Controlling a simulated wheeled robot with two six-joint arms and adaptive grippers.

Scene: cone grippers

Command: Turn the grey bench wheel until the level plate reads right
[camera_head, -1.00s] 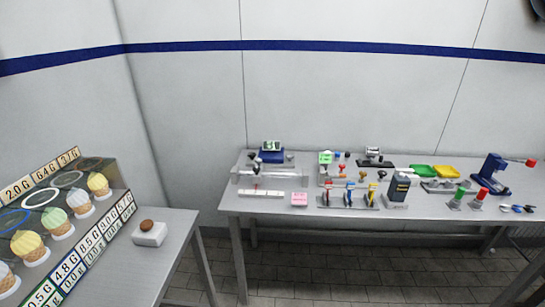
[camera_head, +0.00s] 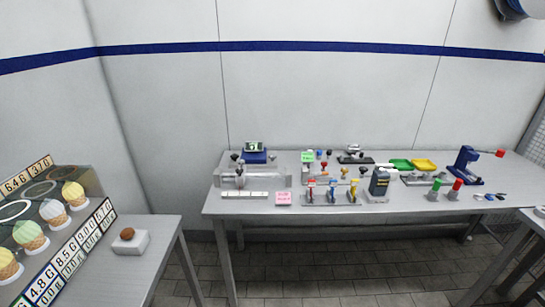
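A long grey bench (camera_head: 300,231) stands against the back wall. At its left end is a grey fixture (camera_head: 225,178) with dark knobs, and a blue unit with a small display (camera_head: 253,152) sits at its back. A pale flat strip (camera_head: 245,195) lies in front of the fixture. I cannot tell which of these small parts is the grey wheel or the level plate, and no reading is legible. Neither gripper is in view.
An ice-cream display (camera_head: 52,212) with number tiles stands on a table (camera_head: 165,240) at left, beside a white block with a brown top (camera_head: 130,242). Handled tools, green (camera_head: 400,164) and yellow trays and a blue press (camera_head: 466,165) fill the bench. Tiled floor (camera_head: 330,280) is open in front.

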